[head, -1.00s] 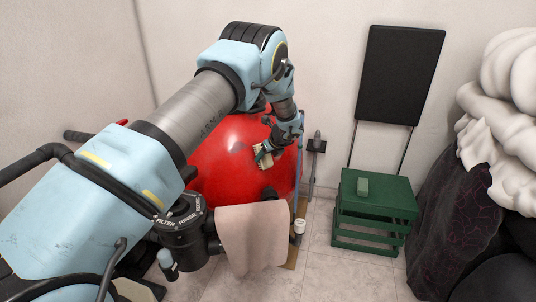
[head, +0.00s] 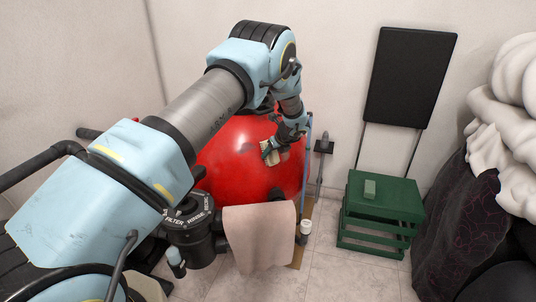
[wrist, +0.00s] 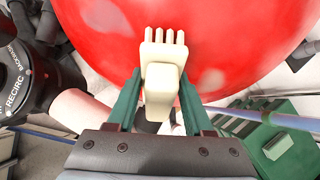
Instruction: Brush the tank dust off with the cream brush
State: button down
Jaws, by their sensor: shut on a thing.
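The cream brush (head: 269,153) is held by my gripper (head: 283,141) at the right part of the big red tank (head: 228,160). In the wrist view the brush (wrist: 160,88) sits between the two green fingers of my gripper (wrist: 159,92), which are shut on it. Its bristle tufts point at the red tank (wrist: 235,35) and appear at or very near its surface; contact cannot be told for sure. Pale dusty smudges (wrist: 212,80) show on the tank beside the brush. The tank's far side is hidden behind my arm.
A black filter valve (head: 188,222) and a pinkish towel (head: 260,240) are in front of the tank. A blue pole (head: 307,150) stands close at its right. A green crate (head: 385,195) with a small green block (head: 369,187) stands right, with floor between.

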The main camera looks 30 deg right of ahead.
jog(key=shift+w+d+b, duration=0.25)
jog(key=shift+d, duration=0.55)
jog(key=shift+w+d+b, duration=0.2)
jog(key=shift+d, duration=0.6)
jog(key=shift+d+r, duration=0.1)
jog(key=shift+d, duration=0.4)
jog(key=shift+w+d+f+b, duration=0.1)
jog(key=shift+d+b, duration=0.25)
jog(key=shift+d, duration=0.15)
jog(key=shift+w+d+f+b, duration=0.1)
jog(key=shift+d+b, duration=0.25)
jog(key=shift+d, duration=0.1)
jog(key=shift+d+r+b, duration=0.1)
jog(key=shift+d+b, duration=0.35)
jog(key=shift+d, duration=0.3)
jog(key=shift+d+f+b, duration=0.25)
jog(key=shift+d+b, duration=0.65)
jog(key=shift+b, duration=0.2)
jog(key=shift+w+d+r+b, duration=0.15)
jog(key=shift+d+b, duration=0.4)
jog(key=shift+b, duration=0.15)
jog(key=shift+r, duration=0.15)
